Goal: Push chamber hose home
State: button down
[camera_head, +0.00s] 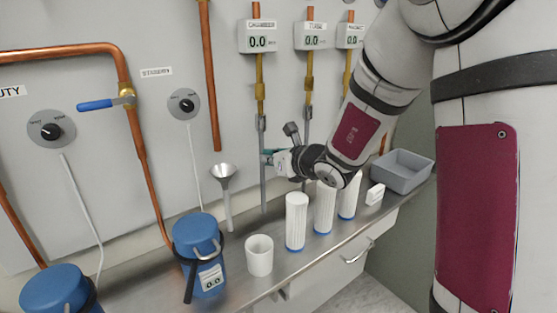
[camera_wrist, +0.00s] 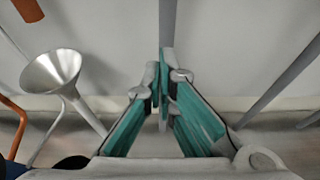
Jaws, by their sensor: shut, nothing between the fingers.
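The chamber hose (camera_head: 263,190) is a thin grey tube hanging upright below the gauge labelled CHAMBER (camera_head: 262,38). Its top end meets the brass pipe fitting (camera_head: 260,92); I cannot tell how fully it is seated. My gripper (camera_head: 267,158) is at the hose's upper part, pointing toward the wall. In the wrist view my gripper's teal fingers (camera_wrist: 162,86) are shut together, with nothing held between them. The hose (camera_wrist: 168,25) shows above and behind the fingertips, and the fingers hide part of it. I cannot tell whether they touch it.
A funnel (camera_head: 223,174) hangs left of the hose. Several white cylinders, including one (camera_head: 297,220), and a white cup (camera_head: 259,256) stand on the metal bench. Blue canisters (camera_head: 198,245) stand at left, a grey bin (camera_head: 403,172) at right. Another hose (camera_wrist: 280,86) hangs to the right.

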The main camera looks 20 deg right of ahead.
aim_at(262, 127)
notch_tip(262, 127, up, 3)
jog(key=shift+f+p, duration=0.1)
jog(key=shift+p, duration=0.5)
jog(key=shift+r, duration=0.6)
notch_tip(262, 127, up, 5)
jog(key=p, duration=0.2)
jog(key=shift+f+p, duration=0.2)
jog(key=shift+p, duration=0.2)
